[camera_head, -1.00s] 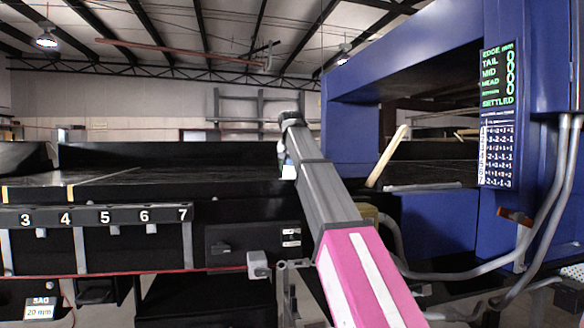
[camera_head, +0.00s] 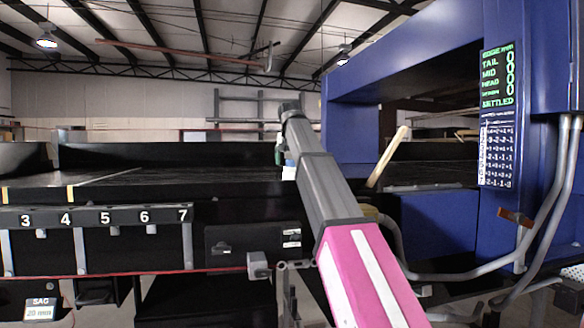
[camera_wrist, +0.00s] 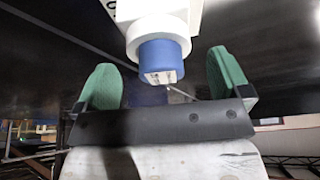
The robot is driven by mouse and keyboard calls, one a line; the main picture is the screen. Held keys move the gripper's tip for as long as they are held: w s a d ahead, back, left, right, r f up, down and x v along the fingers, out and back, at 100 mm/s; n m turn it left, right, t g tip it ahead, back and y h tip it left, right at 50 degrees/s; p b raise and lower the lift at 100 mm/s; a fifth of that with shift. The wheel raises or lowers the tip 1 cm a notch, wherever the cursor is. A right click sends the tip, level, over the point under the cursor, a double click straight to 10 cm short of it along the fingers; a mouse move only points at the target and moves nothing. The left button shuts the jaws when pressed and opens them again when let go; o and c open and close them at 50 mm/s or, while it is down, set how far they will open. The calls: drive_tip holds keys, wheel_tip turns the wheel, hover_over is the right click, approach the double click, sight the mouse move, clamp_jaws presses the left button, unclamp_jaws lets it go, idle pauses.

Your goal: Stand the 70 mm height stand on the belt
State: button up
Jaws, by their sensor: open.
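The height stand (camera_wrist: 161,55), white with a blue end, shows in the wrist view. The blue end points toward my gripper (camera_wrist: 163,78), and the white part is against the dark belt surface (camera_wrist: 45,70). The green fingers are open, one on each side of the blue end, with a gap on both sides. In the head view my gripper (camera_head: 281,152) is above the belt (camera_head: 130,178), with a small white part of the stand (camera_head: 289,173) below it. My forearm hides much of that area, and the stand's full base is not visible.
A blue detector housing (camera_head: 350,135) spans the belt on the right, with a readout panel (camera_head: 497,75). A pale stick (camera_head: 388,157) leans near its opening. A rack numbered 3 to 7 (camera_head: 95,217) hangs in front of the belt. The belt at left is clear.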

drive_tip(key=v, duration=0.8)
drive_tip(key=shift+r, duration=0.35)
drive_tip(key=shift+s, duration=0.1)
idle(1.0)
